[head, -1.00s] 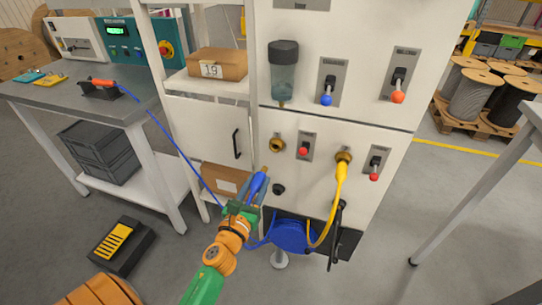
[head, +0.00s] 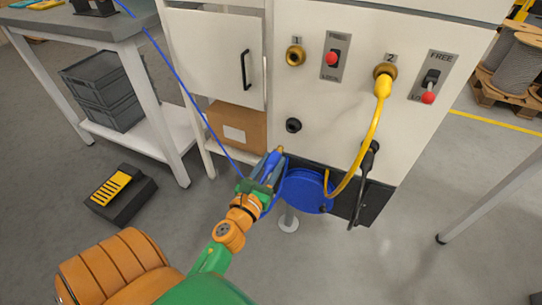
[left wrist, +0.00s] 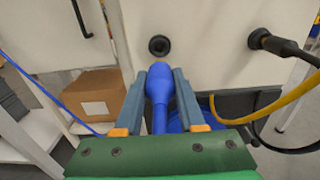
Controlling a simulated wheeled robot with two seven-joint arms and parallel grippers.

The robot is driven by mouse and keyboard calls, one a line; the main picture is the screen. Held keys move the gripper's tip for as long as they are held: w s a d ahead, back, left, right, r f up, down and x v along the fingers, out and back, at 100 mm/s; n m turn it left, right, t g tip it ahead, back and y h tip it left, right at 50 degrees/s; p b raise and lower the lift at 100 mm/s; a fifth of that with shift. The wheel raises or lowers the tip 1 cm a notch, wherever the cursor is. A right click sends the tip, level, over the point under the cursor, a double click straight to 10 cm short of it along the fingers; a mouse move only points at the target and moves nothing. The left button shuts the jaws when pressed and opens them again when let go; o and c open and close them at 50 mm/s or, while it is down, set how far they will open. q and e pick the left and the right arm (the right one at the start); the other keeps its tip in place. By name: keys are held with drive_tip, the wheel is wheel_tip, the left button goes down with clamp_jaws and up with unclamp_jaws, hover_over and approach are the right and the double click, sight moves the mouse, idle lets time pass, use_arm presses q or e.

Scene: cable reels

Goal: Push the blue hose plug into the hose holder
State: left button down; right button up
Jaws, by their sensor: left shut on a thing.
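My left gripper (head: 262,172) is shut on the blue hose plug (head: 270,163); in the left wrist view the plug (left wrist: 159,85) sits between both fingers, its tip pointing away from me toward the panel. The plug is in the air, apart from the panel. Brass holder 1 (head: 295,56) is empty, above and slightly right of the plug. Its red-knobbed lever (head: 332,57) is at the upper, FREE side. Brass holder 2 (head: 385,72) has the yellow hose plug (head: 383,88) in it, and its lever knob (head: 428,98) is down by LOCK. My right gripper is out of view.
A dark round socket (head: 293,125) is below holder 1. A blue hose reel (head: 308,190) is low on the cabinet. A black plug and cable (head: 369,158) hang at the right. The thin blue hose (head: 185,90) runs up left to the workbench (head: 110,30). A black pedal (head: 120,195) lies on the floor.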

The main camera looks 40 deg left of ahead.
sight(281, 147)
use_arm(q)
drive_tip(key=shift+x, duration=3.15)
drive_tip(key=shift+r, duration=0.1)
drive_tip(key=shift+b+x, duration=0.35)
drive_tip(key=shift+x, duration=1.3)
drive_tip(key=shift+c, duration=2.1)
unclamp_jaws()
drive_tip(key=shift+d, duration=0.1)
drive_tip(key=shift+s, duration=0.1)
